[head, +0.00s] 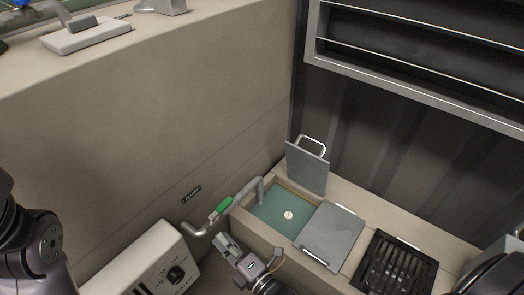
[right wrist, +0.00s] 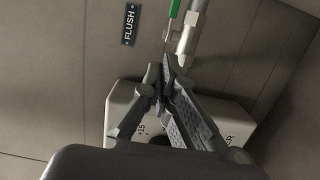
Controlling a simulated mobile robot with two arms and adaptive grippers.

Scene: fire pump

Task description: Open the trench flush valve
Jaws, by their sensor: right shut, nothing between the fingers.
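The flush valve's green lever (head: 222,206) sits on a grey pipe (head: 247,191) that bends down into the trench basin. The lever looks roughly in line with the pipe. In the right wrist view the green lever (right wrist: 173,9) shows at the top edge, beside the pipe (right wrist: 190,30). A FLUSH label (head: 191,194) is on the wall; it also shows in the wrist view (right wrist: 130,25). My right gripper (head: 226,243) is shut and empty, just below the lever; its tips (right wrist: 165,68) look apart from it. My left gripper is out of view.
The open trench compartment (head: 265,225) has a raised lid (head: 307,168) behind it. A closed grey lid (head: 332,236) and a black grate (head: 396,265) lie to the right. A white control box (head: 150,262) with a knob stands close on the left. A shelf (head: 420,50) hangs above.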

